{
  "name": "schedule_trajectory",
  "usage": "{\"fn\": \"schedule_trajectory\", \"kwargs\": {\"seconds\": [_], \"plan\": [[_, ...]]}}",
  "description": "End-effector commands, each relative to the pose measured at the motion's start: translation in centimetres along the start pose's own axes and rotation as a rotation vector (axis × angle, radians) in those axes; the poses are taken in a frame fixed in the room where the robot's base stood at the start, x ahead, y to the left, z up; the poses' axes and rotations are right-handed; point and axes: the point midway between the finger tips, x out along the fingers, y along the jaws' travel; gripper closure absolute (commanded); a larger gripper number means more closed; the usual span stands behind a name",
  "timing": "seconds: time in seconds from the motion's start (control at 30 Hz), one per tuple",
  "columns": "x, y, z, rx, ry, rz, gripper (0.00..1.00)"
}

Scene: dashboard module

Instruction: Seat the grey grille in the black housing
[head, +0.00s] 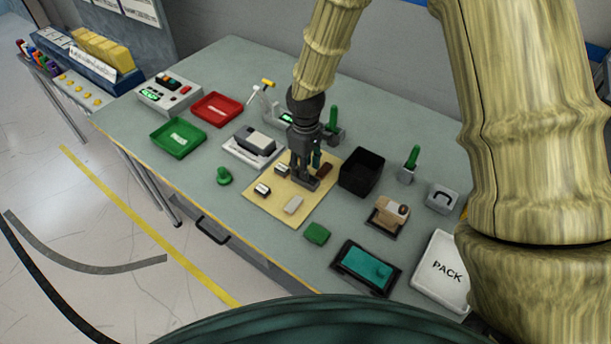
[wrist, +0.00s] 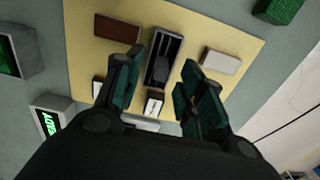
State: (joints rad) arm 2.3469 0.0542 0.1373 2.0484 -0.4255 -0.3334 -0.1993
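A dark grey, long piece with dark recesses, which I take as the grey grille (head: 308,183), lies on the yellow mat. It also shows in the wrist view (wrist: 164,58), between my fingers. My gripper (head: 304,166) points down over it. In the wrist view my gripper (wrist: 162,66) is open, one teal-padded finger on each side, with gaps to the piece. A dark block with a pale grey top on a white base, probably the black housing (head: 256,141), stands left of the mat in the head view. Its inside is not clear.
The yellow mat (head: 263,210) also holds a brown block (head: 324,170), a cream block (head: 293,205) and small labelled pieces (head: 262,190). A black open bin (head: 360,176) stands close right of my gripper. Red (head: 217,108) and green (head: 179,139) trays lie at left.

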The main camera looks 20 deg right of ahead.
Motion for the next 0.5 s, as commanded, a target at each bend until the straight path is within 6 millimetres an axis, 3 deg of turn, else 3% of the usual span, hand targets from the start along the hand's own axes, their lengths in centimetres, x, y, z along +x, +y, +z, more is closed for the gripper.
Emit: {"fn": "schedule_trajectory", "kwargs": {"seconds": [0.2,0.5], "plan": [[1.7,-0.1,0.1,-0.001,-0.002,0.000,0.61],[2.3,-0.1,0.1,-0.001,-0.001,0.000,0.61]]}}
